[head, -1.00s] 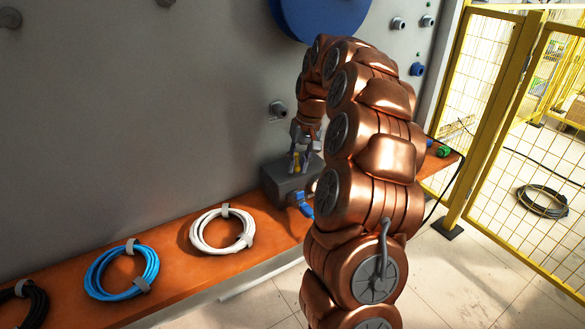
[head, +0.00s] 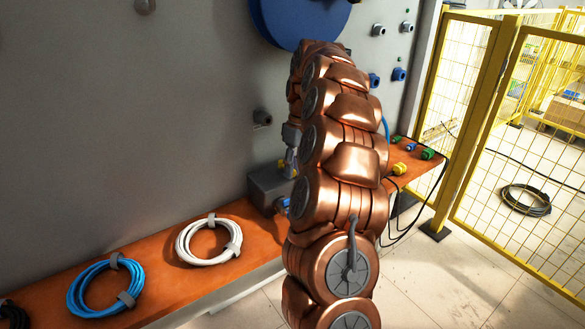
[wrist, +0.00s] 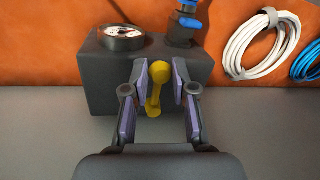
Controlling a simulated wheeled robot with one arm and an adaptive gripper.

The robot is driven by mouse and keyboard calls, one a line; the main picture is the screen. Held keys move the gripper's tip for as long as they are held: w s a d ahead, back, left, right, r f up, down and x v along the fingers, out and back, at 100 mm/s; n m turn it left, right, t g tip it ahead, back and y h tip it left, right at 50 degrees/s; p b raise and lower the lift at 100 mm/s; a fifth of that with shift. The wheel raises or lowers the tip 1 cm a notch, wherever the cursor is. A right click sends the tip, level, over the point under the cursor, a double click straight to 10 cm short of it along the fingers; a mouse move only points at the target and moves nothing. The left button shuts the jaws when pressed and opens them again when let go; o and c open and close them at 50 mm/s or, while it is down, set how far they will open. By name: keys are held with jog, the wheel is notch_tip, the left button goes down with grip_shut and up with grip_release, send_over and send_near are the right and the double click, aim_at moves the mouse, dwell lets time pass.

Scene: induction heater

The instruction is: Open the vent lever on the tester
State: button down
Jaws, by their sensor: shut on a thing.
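The tester is a dark grey box (head: 262,187) on the orange shelf against the grey wall; it also shows in the wrist view (wrist: 100,78). It carries a round dial gauge (wrist: 124,38) and a fitting with a blue handle (wrist: 188,20). The yellow vent lever (wrist: 155,95) is on the side facing my wrist camera, its long end pointing down in that picture. My gripper (wrist: 159,68) is shut on the lever, with one finger on each side. In the head view my arm hides most of the gripper and part of the tester.
A white hose coil (head: 210,239) and a blue hose coil (head: 106,284) lie on the orange shelf (head: 165,270) left of the tester. Green and yellow connectors (head: 428,154) with cables are at its right end. A yellow mesh fence (head: 520,150) stands at the right.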

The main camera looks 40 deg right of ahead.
jog(key=shift+d, duration=0.1)
jog(key=c, duration=1)
grip_release()
jog(key=shift+o, duration=0.2)
